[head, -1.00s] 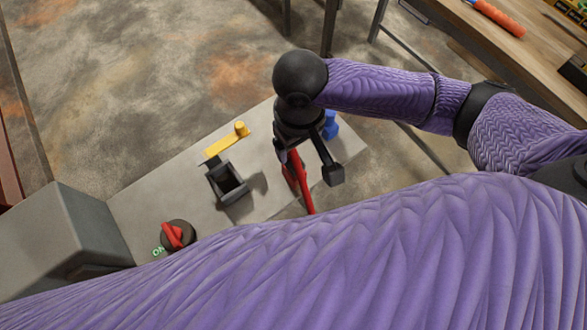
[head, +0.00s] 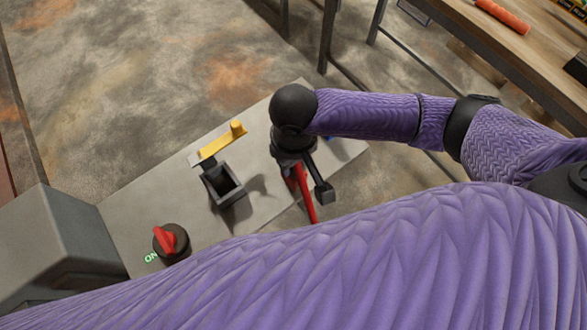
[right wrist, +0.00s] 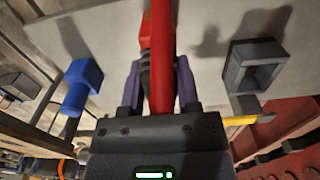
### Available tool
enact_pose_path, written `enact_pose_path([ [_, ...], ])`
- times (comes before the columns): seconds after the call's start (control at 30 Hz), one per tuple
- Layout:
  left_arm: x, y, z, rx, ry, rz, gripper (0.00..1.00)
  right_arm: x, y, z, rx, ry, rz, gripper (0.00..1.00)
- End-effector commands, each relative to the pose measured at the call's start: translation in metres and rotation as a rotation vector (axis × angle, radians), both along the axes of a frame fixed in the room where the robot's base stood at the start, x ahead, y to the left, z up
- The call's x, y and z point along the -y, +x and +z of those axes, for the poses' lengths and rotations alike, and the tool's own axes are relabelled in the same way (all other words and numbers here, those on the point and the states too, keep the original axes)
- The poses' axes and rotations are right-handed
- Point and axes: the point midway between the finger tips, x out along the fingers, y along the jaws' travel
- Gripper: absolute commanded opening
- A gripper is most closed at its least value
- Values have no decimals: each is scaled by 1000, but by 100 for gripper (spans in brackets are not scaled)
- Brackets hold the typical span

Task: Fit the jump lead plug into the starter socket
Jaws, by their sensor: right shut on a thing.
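The right gripper (right wrist: 160,92) is shut on the red jump lead plug (right wrist: 146,38), with its red lead running back between the fingers. In the head view the right gripper (head: 300,172) is over the grey panel, with the red lead (head: 306,196) hanging below it. The plug's front is partly hidden in both views. The starter socket (head: 224,186), a dark open-topped box, is on the panel left of the gripper and apart from it. The socket (right wrist: 240,76) is to the right in the right wrist view. The left gripper is not in view.
A yellow lever (head: 220,145) is at the socket's far edge. A red rotary switch (head: 168,240) with a green ON label is nearer, beside a grey box (head: 50,235). A blue block (right wrist: 80,86) is left of the plug. My purple sleeve covers the lower head view.

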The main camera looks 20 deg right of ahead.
Motion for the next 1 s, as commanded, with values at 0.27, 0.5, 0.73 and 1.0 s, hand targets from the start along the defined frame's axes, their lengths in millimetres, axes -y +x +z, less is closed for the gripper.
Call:
enact_pose_path([
  [0.27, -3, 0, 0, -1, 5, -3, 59, 0, 0, 0, 0, -1, 0, 0],
  [0.5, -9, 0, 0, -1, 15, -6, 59, 0, 0, 0, 0, -1, 0, 0],
  [0.73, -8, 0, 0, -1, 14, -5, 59, 0, 0, 0, 0, -1, 0, 0],
  [1.0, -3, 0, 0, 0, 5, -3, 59, 0, 0, 0, 0, -1, 0, 0],
])
